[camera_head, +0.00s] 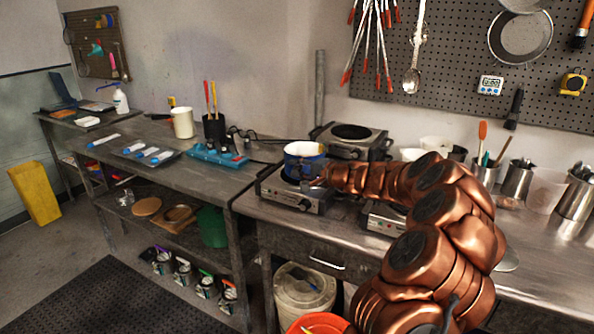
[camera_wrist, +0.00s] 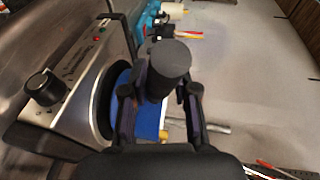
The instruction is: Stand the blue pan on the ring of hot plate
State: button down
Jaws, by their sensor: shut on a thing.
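The blue pan (camera_head: 304,163), with a pale rim and inside, is upright over the front-left hot plate (camera_head: 297,199). My gripper (camera_head: 321,177) reaches it from the right. In the wrist view the fingers (camera_wrist: 160,98) are closed about a dark, round-ended piece, apparently the pan's handle, in front of the pan's blue wall (camera_wrist: 149,119). The hot plate (camera_wrist: 87,60) shows at the left there, with its knob and part of its dark ring (camera_wrist: 103,108) beside the pan. I cannot tell whether the pan's base touches the ring; the fingers and handle hide part of it.
A second hot plate (camera_head: 352,138) stands behind, and another (camera_head: 384,218) lies right, partly behind my arm. A blue power strip (camera_head: 216,156) and a black cup (camera_head: 214,128) with tools are on the left bench. Steel containers (camera_head: 517,180) stand right. An orange bucket (camera_head: 318,323) is below.

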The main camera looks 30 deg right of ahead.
jog(key=c, duration=1.1)
grip_release()
jog(key=shift+r, duration=0.1)
jog(key=shift+c, duration=0.2)
jog(key=o, duration=0.3)
jog(key=shift+o, duration=0.2)
jog(key=shift+s, duration=0.1)
jog(key=v, duration=0.8)
